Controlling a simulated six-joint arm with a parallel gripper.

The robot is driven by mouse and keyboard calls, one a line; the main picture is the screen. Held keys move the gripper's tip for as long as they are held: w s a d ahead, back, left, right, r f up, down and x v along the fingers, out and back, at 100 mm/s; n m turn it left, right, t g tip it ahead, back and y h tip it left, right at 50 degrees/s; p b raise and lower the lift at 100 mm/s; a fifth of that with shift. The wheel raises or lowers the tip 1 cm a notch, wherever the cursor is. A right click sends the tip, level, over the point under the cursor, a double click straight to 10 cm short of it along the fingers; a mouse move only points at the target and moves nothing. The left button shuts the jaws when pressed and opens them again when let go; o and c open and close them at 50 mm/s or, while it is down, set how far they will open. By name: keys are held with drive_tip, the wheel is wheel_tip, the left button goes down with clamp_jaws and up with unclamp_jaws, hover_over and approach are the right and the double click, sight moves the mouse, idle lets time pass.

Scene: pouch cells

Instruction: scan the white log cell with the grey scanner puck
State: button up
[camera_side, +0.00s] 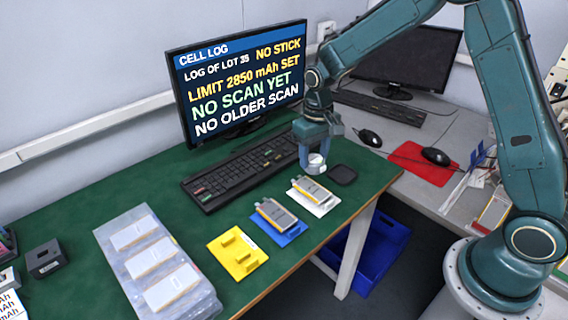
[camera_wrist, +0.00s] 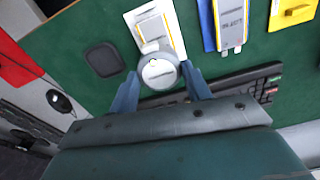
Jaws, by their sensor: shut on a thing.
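My gripper (camera_side: 315,158) is shut on the round grey scanner puck (camera_side: 316,166) and holds it up near the white holder. In the wrist view the puck (camera_wrist: 158,72) sits between my two blue fingers, with a pale top face. The white holder (camera_side: 322,208) carries a grey-faced pouch cell (camera_side: 311,189) with a yellow edge. In the wrist view the puck overlaps the near end of this cell (camera_wrist: 153,29); whether they touch I cannot tell. The monitor (camera_side: 240,85) reads "CELL LOG", "LIMIT 2850 mAh SET", a no-scan line and "NO OLDER SCAN".
A blue holder (camera_side: 286,239) with another cell and an empty yellow holder (camera_side: 238,257) stand left of the white one. A clear tray (camera_side: 125,270) holds three cells. A black pad (camera_side: 342,174) lies to the right, and a keyboard (camera_side: 235,175) lies behind.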

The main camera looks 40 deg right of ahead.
sight(313, 168)
drive_tip(key=shift+f, duration=2.35)
drive_tip(key=shift+r, duration=3)
